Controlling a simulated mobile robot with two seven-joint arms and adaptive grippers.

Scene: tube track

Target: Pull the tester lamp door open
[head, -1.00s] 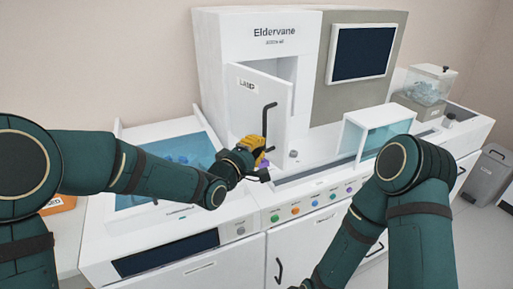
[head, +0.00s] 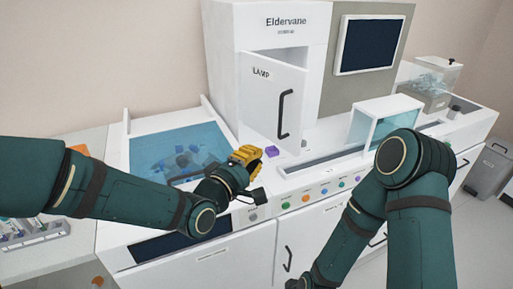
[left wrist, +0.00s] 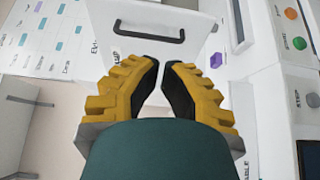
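The white lamp door (head: 262,98), labelled LAMP, stands swung partly open on the tester cabinet (head: 225,65), with a gap into the recess above and behind it. Its black bar handle (head: 284,114) is on the right part of the door. My left gripper (head: 250,154), with yellow fingers, is below and left of the handle, apart from it. In the left wrist view the gripper (left wrist: 161,66) has a narrow gap between its fingers and holds nothing; the handle (left wrist: 150,34) lies beyond the fingertips. My right gripper is out of view.
A purple block (head: 271,151) sits on the counter below the door. A blue-tinted tray (head: 170,150) with pieces lies left. A clear-sided box (head: 380,122) stands right. Coloured buttons (head: 305,198) line the front edge. A screen (head: 366,44) is on the cabinet.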

